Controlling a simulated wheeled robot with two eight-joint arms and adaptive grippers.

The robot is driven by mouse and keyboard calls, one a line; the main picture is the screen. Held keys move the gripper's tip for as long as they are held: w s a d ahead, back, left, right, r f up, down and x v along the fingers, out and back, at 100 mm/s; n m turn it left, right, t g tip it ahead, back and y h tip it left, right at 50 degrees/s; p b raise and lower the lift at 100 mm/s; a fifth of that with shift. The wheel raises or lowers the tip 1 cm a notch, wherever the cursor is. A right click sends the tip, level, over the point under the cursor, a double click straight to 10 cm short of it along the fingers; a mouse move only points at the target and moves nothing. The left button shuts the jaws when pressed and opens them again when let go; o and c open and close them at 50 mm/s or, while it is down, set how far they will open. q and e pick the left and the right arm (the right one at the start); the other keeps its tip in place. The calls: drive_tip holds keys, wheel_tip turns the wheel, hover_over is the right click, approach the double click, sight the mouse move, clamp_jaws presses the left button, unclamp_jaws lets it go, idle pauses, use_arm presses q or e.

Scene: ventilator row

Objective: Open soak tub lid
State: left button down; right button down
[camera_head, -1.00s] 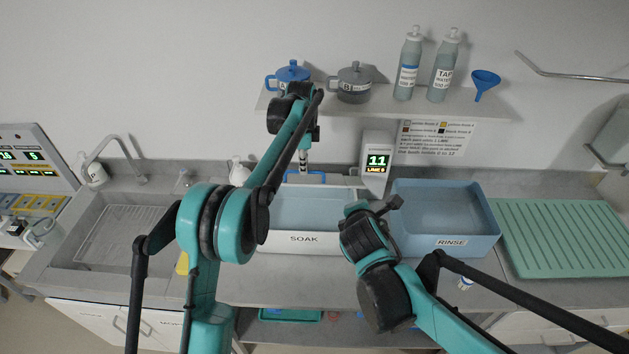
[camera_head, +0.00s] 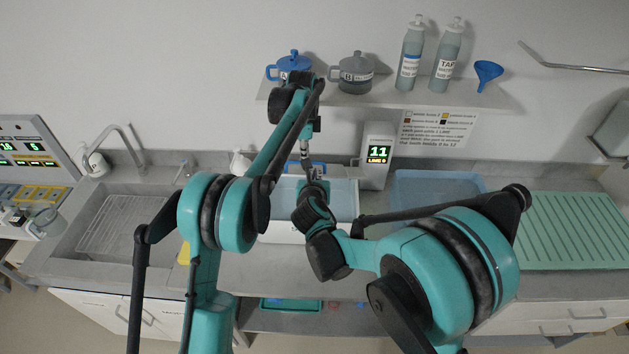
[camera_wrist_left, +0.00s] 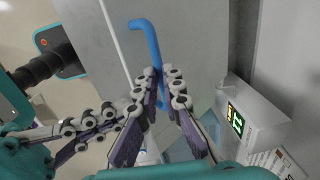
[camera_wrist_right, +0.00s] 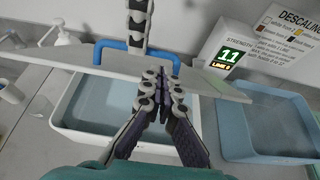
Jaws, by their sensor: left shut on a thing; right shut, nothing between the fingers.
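The white soak tub (camera_head: 280,233) stands open-topped on the counter with blue liquid showing; it also shows in the right wrist view (camera_wrist_right: 75,130). Its pale flat lid (camera_wrist_right: 75,58) is raised above the tub and tilted. My left gripper (camera_wrist_right: 137,42) is shut on the lid's blue handle (camera_wrist_left: 150,45). My right gripper (camera_wrist_right: 162,75) is shut and empty, its fingertips at the lid in the right wrist view; I cannot tell if they touch it. In the head view my right gripper (camera_head: 312,180) is over the tub, partly hidden by its arm.
The blue rinse tub (camera_head: 430,180) stands to the right, partly hidden by my right arm. A display reading 11 (camera_head: 378,153) stands behind, near the lid. A green draining mat (camera_head: 570,232) lies far right and a sink (camera_head: 110,235) left. A shelf (camera_head: 400,98) holds jugs and bottles.

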use_arm(q)
drive_tip(key=shift+w+f, duration=0.2)
drive_tip(key=shift+w, duration=0.05)
use_arm(e)
drive_tip(key=x, duration=0.2)
drive_tip(key=shift+w+f, duration=0.15)
drive_tip(key=shift+w, duration=0.1)
drive_tip(key=shift+w+r, duration=0.55)
drive_tip(key=shift+r, duration=0.15)
use_arm(q)
drive_tip(key=c, duration=1.8)
unclamp_jaws()
drive_tip(key=shift+o, duration=1)
drive_tip(key=shift+w+f, duration=0.25)
drive_tip(key=shift+w, duration=0.25)
use_arm(e)
drive_tip(key=shift+w+f, duration=0.3)
drive_tip(key=shift+w, duration=0.2)
use_arm(q)
drive_tip(key=shift+s+r, duration=0.15)
drive_tip(key=shift+s, duration=0.05)
use_arm(e)
drive_tip(key=shift+s+r, duration=0.1)
drive_tip(key=shift+s, duration=0.1)
drive_tip(key=shift+w, duration=0.1)
